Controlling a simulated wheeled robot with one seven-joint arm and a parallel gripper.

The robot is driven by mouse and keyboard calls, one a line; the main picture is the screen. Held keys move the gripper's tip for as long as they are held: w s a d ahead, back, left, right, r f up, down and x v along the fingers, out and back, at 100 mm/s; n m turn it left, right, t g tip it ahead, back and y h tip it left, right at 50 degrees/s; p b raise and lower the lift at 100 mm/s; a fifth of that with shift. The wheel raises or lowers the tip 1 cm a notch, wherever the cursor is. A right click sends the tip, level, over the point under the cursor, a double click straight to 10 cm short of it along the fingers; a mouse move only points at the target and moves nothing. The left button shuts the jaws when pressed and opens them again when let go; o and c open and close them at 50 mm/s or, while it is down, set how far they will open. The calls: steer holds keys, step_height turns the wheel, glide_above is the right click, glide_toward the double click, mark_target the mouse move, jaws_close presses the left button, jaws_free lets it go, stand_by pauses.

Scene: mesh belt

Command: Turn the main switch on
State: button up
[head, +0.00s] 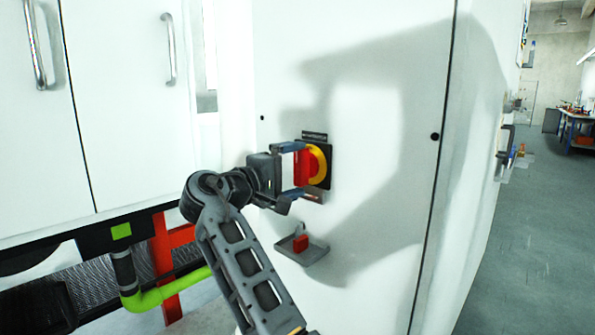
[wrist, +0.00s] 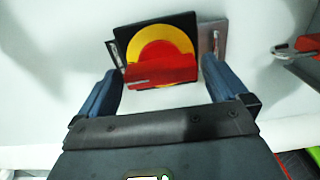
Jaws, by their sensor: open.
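The main switch is a red handle (head: 302,168) on a yellow disc (head: 320,165) with a black backing plate (head: 328,178), set on a white cabinet front. In the wrist view the red handle (wrist: 160,73) lies across the yellow disc (wrist: 165,42). My gripper (head: 298,172) is open in front of the switch, one finger above the handle and one below it in the head view. In the wrist view the blue-padded fingers (wrist: 162,82) stand either side of the handle, with visible gaps. Contact with the handle cannot be told.
White cabinet doors (head: 120,90) with handles are at left. A green pipe (head: 165,292) and a red frame (head: 162,255) are at lower left. Open floor (head: 525,220) lies at right.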

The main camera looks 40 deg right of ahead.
steer(key=a, duration=0.6)
steer(key=shift+a, duration=0.2)
steer(key=shift+s, duration=0.1)
steer(key=s+a+f+n+t+y, duration=0.1)
steer(key=s+f+n+t+y, duration=0.2)
steer(key=f, duration=0.8)
steer(key=s+a+f+n+t+y, duration=0.1)
steer(key=a+f+n+t+y, duration=0.3)
steer(key=f, duration=0.8)
steer(key=s+a+f+t+y, duration=0.2)
steer(key=s+f, duration=0.3)
steer(key=s, duration=0.1)
steer(key=s+a+f+t+y, duration=0.2)
steer(key=s+a+f+y, duration=0.1)
steer(key=s+f, duration=0.35)
steer(key=s+a+m+t+y+p, duration=0.1)
steer(key=s+a+y, duration=0.15)
steer(key=s, duration=0.55)
steer(key=s+a+y, duration=0.2)
steer(key=s+a, duration=0.1)
steer(key=s, duration=0.4)
steer(key=s+a+r+m+t+y, duration=0.1)
steer(key=s+r+m, duration=0.5)
steer(key=s+r, duration=0.7)
steer(key=shift+s+a+t+p, duration=0.3)
steer(key=shift+s+a+t, duration=0.2)
steer(key=shift+t, duration=0.2)
